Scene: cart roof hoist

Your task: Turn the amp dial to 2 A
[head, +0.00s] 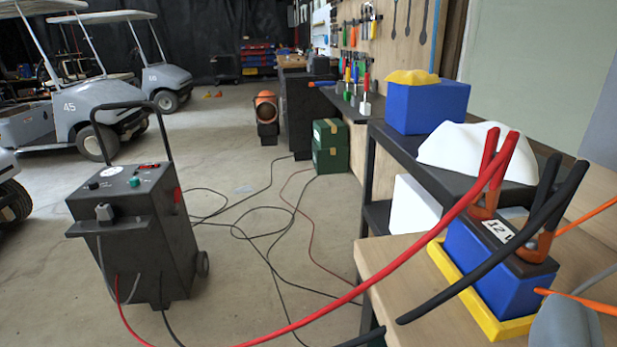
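The dark wheeled charger (150,250) stands upright on the floor at the left, with a tall handle. Its sloped top panel (115,182) carries a small black knob (93,185), a green round control (134,182), a pale marked patch and a small red-lit display (148,168). Which control is the amp dial, its setting and any numbers are too small to tell.
Red-handled (492,165) and black-handled (545,200) clamps stand at the blue battery (485,270) on the bench at right. Their cables cross the foreground. Loose cables (245,225) lie on the floor right of the charger. Golf carts (95,110) stand behind left.

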